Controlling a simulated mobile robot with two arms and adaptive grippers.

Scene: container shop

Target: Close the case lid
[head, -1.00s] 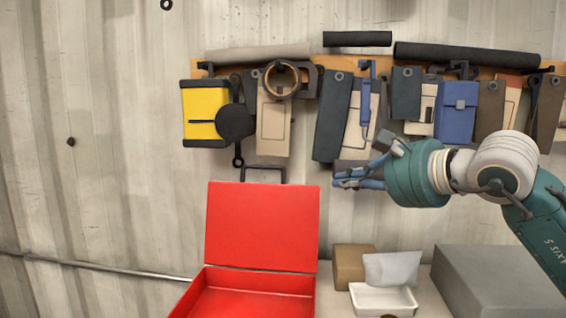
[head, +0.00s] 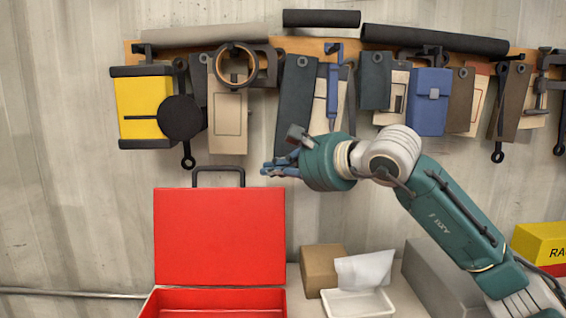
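The red case (head: 215,300) stands open at the bottom of the head view, its inside partly cut off by the lower edge. Its red lid (head: 219,236) stands upright at the back, with a dark handle (head: 218,175) above its top edge. My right gripper (head: 268,169) is just right of the handle, near the lid's upper right corner, its fingers pointing left. The fingers look close together side-on, so their opening is unclear. My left gripper is out of view.
Right of the case are a brown box (head: 321,268), a white tray (head: 358,303) with a white cloth (head: 363,269), and a grey block (head: 433,280). A yellow box (head: 541,243) is at far right. Tools and pouches hang from a wooden rail (head: 300,46) behind.

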